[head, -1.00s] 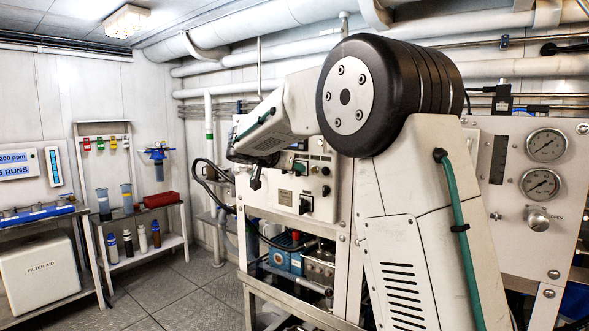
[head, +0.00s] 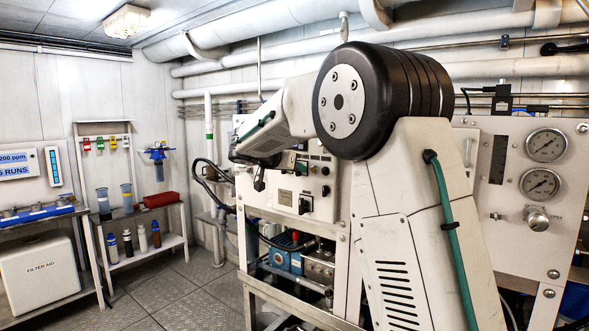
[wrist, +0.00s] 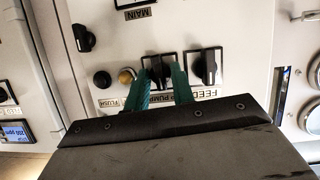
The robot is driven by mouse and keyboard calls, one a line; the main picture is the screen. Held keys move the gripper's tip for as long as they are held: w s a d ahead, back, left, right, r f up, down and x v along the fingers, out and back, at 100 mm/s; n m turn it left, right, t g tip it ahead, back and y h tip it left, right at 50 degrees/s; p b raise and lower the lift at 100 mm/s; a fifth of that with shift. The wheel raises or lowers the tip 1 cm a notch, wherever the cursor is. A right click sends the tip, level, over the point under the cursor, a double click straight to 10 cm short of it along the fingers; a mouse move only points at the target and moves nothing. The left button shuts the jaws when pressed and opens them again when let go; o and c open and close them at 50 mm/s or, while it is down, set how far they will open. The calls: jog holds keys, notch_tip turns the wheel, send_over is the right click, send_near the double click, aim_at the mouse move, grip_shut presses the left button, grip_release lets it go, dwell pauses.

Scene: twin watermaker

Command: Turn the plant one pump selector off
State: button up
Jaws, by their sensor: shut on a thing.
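In the wrist view, a black selector knob (wrist: 157,66) stands on a light control panel, above a label that appears to read "PUMP". My gripper (wrist: 162,84) has its green fingers on either side of this knob and is shut on it. The knob's lower part is hidden between the fingers.
Another black knob (wrist: 207,65) labelled "FEED" is close to the right finger. A brass button (wrist: 126,76) and a black button (wrist: 102,79) are to the left. A rotary switch (head: 305,204) is lower on the cabinet. Pressure gauges (head: 545,146) are far right.

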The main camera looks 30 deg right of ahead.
jog(key=n+g+h, duration=0.1)
jog(key=n, duration=0.1)
jog(key=n+g, duration=0.1)
jog(key=n, duration=0.2)
jog(key=n+g+h, duration=0.1)
jog(key=n+g, duration=0.1)
jog(key=shift+w+a+f+n+h, duration=0.1)
jog(key=shift+w+f+n+h, duration=0.15)
jog(key=shift+n+h, duration=0.05)
dwell(0.8)
jog(key=o, duration=0.7)
jog(key=v, duration=0.7)
jog(key=shift+a, duration=0.45)
